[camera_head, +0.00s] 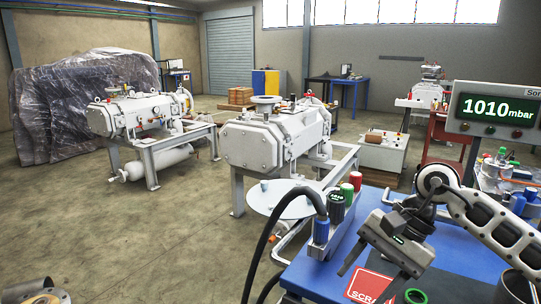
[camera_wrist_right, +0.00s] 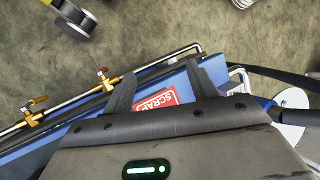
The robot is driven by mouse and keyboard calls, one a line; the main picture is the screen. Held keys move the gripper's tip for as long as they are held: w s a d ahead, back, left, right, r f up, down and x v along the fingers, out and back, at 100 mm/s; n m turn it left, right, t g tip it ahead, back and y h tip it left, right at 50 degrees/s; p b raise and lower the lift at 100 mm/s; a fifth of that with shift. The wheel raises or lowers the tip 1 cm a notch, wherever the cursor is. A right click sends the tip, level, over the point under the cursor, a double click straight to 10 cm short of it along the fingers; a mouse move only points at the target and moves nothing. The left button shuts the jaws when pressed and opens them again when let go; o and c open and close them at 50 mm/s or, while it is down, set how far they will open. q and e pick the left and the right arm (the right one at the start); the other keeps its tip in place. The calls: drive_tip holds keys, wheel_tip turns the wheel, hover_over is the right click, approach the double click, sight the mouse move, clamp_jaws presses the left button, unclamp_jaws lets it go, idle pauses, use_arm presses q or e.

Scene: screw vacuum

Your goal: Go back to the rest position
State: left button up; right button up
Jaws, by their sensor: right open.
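My right gripper (camera_head: 363,284) comes in from the right side of the head view, over the blue bench (camera_head: 460,245). Its two fingers are apart and point down toward the front of the bench. In the right wrist view the gripper (camera_wrist_right: 161,70) is open, with nothing between its fingers. A red SCRAP label (camera_wrist_right: 155,103) shows beyond the fingers; it also shows in the head view (camera_head: 367,286), just beside the gripper. Whether a finger touches the bench cannot be told. My left gripper is not in view.
Green, red and blue capped items (camera_head: 337,204) stand at the bench's left edge, by a black hose (camera_head: 262,245). A large grey pump (camera_head: 265,143) stands behind. In the wrist view, pipes with brass valves (camera_wrist_right: 105,82) run along the bench.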

drive_tip(key=s+a+r+m+y+p, duration=0.1)
drive_tip(key=s+a+r+m+y, duration=0.15)
drive_tip(key=a+m+y, duration=0.45)
drive_tip(key=s+a+r+m+y, duration=0.1)
drive_tip(key=s+a+m+y, duration=0.4)
drive_tip(key=a, duration=0.4)
drive_tip(key=w+d+f+m+t+h, duration=0.3)
drive_tip(key=m+t, duration=0.6)
drive_tip(key=m, duration=0.8)
drive_tip(key=w+d+f+m+t+h, duration=0.1)
drive_tip(key=d+f+m+t+h, duration=0.3)
drive_tip(key=m+t, duration=0.95)
drive_tip(key=s+d+f+m+g+h, duration=0.3)
drive_tip(key=s+f+m+g, duration=0.2)
drive_tip(key=f+m, duration=0.3)
drive_tip(key=s+d+f+m+g+h+p, duration=0.1)
drive_tip(key=s+d+f+m+g+h, duration=0.2)
drive_tip(key=s+f+m, duration=0.4)
drive_tip(key=f+m+g+h, duration=0.1)
drive_tip(key=m+g, duration=0.1)
drive_tip(key=m, duration=0.3)
drive_tip(key=shift+s+d+g, duration=0.2)
drive_tip(key=shift+d+g, duration=0.15)
